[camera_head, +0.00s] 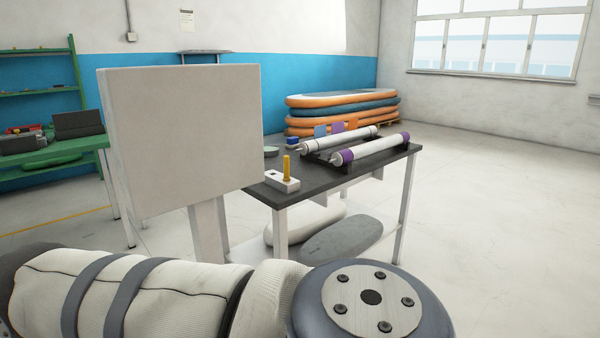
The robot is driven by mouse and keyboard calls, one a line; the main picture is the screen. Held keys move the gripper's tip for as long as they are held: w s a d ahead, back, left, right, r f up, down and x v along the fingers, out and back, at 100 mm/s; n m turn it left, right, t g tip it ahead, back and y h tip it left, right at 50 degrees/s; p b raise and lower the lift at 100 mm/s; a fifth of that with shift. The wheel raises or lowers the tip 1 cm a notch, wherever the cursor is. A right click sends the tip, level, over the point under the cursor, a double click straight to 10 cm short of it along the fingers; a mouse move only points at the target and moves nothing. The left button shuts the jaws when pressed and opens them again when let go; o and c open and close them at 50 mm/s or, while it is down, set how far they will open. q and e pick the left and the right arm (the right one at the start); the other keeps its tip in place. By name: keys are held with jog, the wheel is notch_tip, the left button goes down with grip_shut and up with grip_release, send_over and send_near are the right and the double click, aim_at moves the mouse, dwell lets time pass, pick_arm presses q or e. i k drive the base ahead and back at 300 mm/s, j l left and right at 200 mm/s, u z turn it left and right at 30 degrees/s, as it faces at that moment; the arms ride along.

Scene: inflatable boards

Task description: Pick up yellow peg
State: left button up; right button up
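The yellow peg (287,169) stands upright in a small white block (281,183) with a dark spot on its front. The block sits near the front left part of the dark-topped table (325,180). One of my arm links, covered in pale fabric, crosses the bottom of the view from the left, well in front of the table. Neither of my grippers is in view.
Two white rollers, one with purple ends (370,149), lie at the table's right. A large pale panel on a post (182,140) stands left of the table, close to the peg's block. Stacked inflatable boards (340,112) lie behind. Floor on the right is clear.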

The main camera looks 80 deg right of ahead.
aim_at(286, 178)
jog(key=z, duration=2.6)
jog(key=i+l+u, duration=0.35)
jog(key=l, duration=0.25)
jog(key=i+l+u, duration=0.2)
jog(key=i+l, duration=0.15)
jog(key=i+l+u, duration=0.2)
jog(key=l, duration=0.15)
jog(key=i+l+u, duration=0.15)
jog(key=l, duration=0.25)
jog(key=i+l+u, duration=0.2)
jog(key=l, duration=0.2)
jog(key=l+u, duration=0.2)
jog(key=l, duration=0.25)
jog(key=l+u, duration=0.15)
jog(key=l, duration=0.3)
jog(key=i, duration=0.1)
